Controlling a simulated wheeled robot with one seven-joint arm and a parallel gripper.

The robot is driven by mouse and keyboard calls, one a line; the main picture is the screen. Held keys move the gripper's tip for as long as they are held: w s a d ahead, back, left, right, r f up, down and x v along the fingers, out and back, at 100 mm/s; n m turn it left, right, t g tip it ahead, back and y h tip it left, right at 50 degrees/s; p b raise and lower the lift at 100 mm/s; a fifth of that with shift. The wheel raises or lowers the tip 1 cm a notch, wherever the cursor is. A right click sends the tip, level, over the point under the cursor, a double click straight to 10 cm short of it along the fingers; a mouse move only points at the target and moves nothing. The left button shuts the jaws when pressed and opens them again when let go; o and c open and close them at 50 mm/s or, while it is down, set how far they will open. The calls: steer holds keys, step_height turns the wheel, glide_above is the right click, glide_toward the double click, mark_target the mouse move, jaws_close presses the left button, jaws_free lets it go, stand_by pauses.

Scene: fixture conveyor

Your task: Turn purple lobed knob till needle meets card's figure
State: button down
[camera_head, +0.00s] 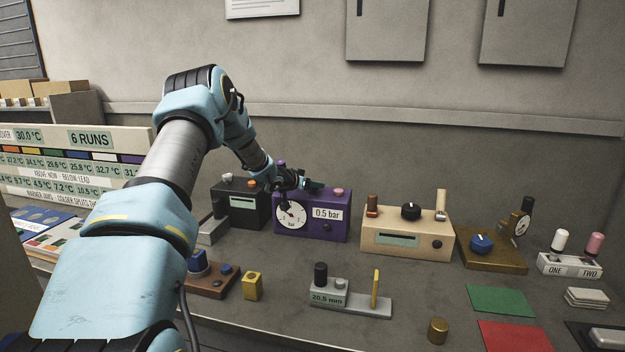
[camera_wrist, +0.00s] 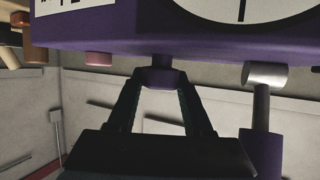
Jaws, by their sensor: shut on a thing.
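The purple gauge box (camera_head: 312,232) stands on the bench with a white dial (camera_head: 291,216) marked "bar" on its front. A card (camera_head: 327,213) beside the dial reads 0.5 bar. The dial's needle is too small to read exactly; part of it shows dark in the wrist view (camera_wrist: 241,10). My gripper (camera_head: 311,185) is at the top of the box, reaching in from the left. In the wrist view, which shows the box upside down, its fingers (camera_wrist: 162,85) are shut on the purple knob (camera_wrist: 162,76). The knob's lobes are mostly hidden.
A pink button (camera_wrist: 98,58) and a purple-ended lever (camera_wrist: 262,150) flank the knob on the box. A dark box (camera_head: 241,205) stands close left, a cream box (camera_head: 407,236) to the right. A grey gauge block (camera_head: 349,300) stands in front.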

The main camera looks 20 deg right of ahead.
stand_by(0.3)
steer(key=shift+c, duration=1.5)
jaws_free()
steer(key=b+v, duration=0.4)
steer(key=v, duration=0.6)
steer(key=shift+s+a, duration=0.15)
steer(key=shift+a, duration=0.15)
steer(key=shift+r, duration=0.15)
